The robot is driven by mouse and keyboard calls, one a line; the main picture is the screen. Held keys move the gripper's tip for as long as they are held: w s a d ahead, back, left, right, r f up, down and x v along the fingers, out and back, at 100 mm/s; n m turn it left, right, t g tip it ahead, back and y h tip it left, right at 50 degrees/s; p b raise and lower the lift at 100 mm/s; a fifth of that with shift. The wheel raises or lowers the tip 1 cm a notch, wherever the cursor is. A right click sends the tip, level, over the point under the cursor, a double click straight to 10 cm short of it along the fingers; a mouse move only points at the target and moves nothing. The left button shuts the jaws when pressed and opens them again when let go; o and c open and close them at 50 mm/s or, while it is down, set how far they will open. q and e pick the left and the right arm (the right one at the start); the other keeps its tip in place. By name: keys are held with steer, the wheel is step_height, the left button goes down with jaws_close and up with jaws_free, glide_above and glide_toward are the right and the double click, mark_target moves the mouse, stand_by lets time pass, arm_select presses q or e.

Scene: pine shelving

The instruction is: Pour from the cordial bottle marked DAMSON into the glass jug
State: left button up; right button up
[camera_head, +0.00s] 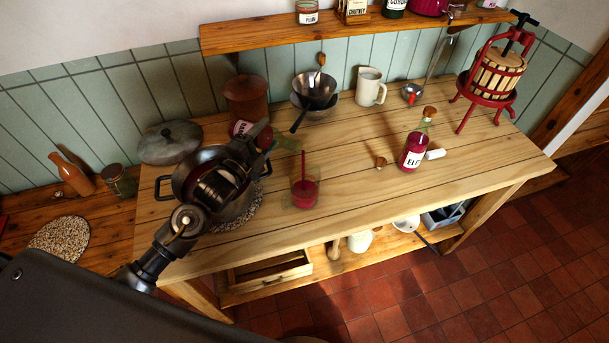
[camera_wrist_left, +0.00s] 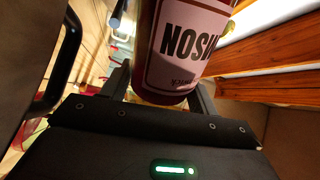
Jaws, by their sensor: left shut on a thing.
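My left gripper (camera_head: 250,140) is shut on the DAMSON cordial bottle (camera_head: 240,129), above the left part of the wooden table. The bottle is tipped with its greenish neck (camera_head: 288,144) to the right. The glass jug (camera_head: 305,190) stands upright on the table, below and right of the neck. A dark red stream (camera_head: 304,164) runs down into the jug, which holds red liquid. My right gripper is not in view.
A large pot (camera_head: 230,207) stands under my left gripper. A second red bottle (camera_head: 412,153), marked with letters starting EL, stands to the right, near a small cork-like piece (camera_head: 380,162) and a white cylinder (camera_head: 435,154). A fruit press (camera_head: 497,80) stands at the far right.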

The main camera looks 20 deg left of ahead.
mark_target(269, 129)
arm_select(q)
steer(key=shift+m, duration=0.5)
stand_by(1.5)
